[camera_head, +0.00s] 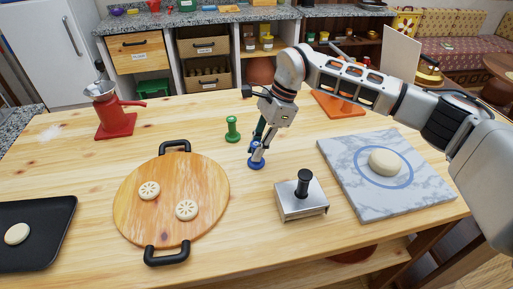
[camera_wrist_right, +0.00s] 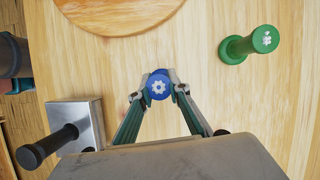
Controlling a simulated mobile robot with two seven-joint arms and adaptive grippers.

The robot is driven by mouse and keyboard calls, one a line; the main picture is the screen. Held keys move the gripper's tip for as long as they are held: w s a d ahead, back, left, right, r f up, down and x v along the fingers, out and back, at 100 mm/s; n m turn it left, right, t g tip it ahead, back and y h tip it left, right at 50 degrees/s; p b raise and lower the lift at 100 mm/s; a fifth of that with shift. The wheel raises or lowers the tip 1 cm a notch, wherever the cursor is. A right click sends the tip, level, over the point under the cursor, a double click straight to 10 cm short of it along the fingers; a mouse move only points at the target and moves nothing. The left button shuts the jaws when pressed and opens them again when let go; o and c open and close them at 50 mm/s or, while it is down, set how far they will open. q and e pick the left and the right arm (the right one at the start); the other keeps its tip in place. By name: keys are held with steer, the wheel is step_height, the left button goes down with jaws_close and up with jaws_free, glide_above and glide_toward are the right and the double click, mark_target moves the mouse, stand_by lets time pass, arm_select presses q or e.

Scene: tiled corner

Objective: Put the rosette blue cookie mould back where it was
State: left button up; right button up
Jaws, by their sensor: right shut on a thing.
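The blue cookie mould (camera_head: 256,162) is near the middle of the table, between the round wooden board and the metal press. In the right wrist view, its blue end (camera_wrist_right: 158,84) shows a white rosette mark. My right gripper (camera_head: 258,148) is shut on the blue mould, with a fingertip on each side of it in the right wrist view (camera_wrist_right: 157,93). The mould looks upright; I cannot tell whether its base touches the table. A green mould (camera_head: 232,129) stands upright on the table, behind and left of the blue one. My left gripper is not in view.
The round board (camera_head: 150,219) with two stamped cookies is at left. The metal press (camera_head: 301,199) with a black knob is in front right. A marble slab (camera_head: 340,165) with dough is at right. A dark tray (camera_head: 46,236) lies far left. Bare table surrounds the moulds.

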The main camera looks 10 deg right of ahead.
steer(key=o, duration=0.9)
steer(key=v, duration=1.2)
steer(key=shift+r, duration=0.2)
steer(key=shift+s+f, duration=0.1)
